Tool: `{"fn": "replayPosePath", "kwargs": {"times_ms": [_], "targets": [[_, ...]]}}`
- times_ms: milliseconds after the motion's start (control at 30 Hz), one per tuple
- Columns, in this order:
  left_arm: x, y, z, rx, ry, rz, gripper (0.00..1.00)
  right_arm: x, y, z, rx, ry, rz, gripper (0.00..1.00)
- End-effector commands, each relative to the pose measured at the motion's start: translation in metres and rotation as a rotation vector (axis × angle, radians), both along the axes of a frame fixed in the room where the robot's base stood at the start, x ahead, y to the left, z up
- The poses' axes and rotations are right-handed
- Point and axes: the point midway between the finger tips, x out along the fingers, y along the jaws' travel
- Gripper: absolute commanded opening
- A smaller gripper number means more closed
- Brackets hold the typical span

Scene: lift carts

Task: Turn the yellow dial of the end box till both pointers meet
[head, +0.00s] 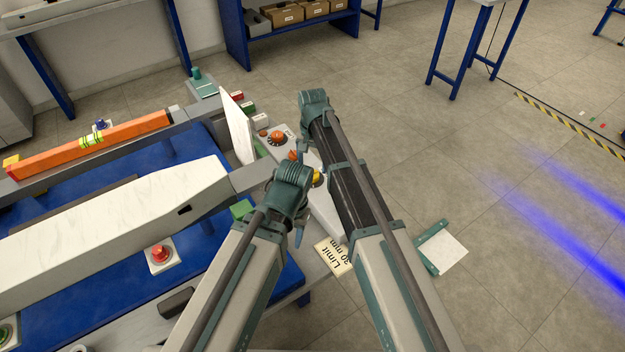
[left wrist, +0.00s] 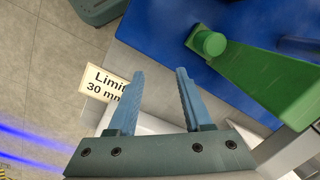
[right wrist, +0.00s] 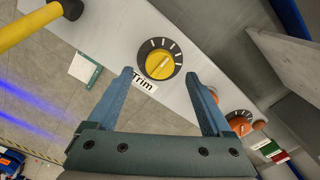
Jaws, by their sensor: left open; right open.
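The yellow dial (right wrist: 157,67) sits in a black ring with white tick marks on the pale end box (right wrist: 205,50), above a "Trim" label (right wrist: 144,83). A pale pointer line on its face runs towards the upper right; I cannot make out a second pointer. My right gripper (right wrist: 160,74) is open, its fingers on either side of the dial's lower edge; I cannot tell whether they touch it. In the head view the yellow dial (head: 318,179) shows partly beside my left wrist. My left gripper (left wrist: 154,74) is open and empty above the edge of the blue table.
An orange dial (right wrist: 240,122) and an orange knob (right wrist: 260,125) are farther along the box. A "Limit 30 mm" plate (head: 335,257) is by the front edge. A long white beam (head: 110,220) crosses the left.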

Motion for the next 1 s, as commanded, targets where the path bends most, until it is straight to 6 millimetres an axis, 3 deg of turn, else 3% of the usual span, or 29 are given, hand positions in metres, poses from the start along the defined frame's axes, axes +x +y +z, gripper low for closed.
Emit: {"fn": "replayPosePath", "kwargs": {"times_ms": [33,233,633,1000], "targets": [[0.000,0.000,-0.015,0.000,0.000,0.000,0.50,0.000,0.000,-0.015,0.000,0.000,0.000,0.84],[0.000,0.000,-0.038,0.000,0.000,0.000,0.50,0.000,0.000,-0.038,0.000,0.000,0.000,0.84],[0.000,0.000,-0.041,0.000,0.000,0.000,0.50,0.000,0.000,-0.042,0.000,0.000,0.000,0.84],[0.000,0.000,-0.042,0.000,0.000,0.000,0.50,0.000,0.000,-0.042,0.000,0.000,0.000,0.19]]}}
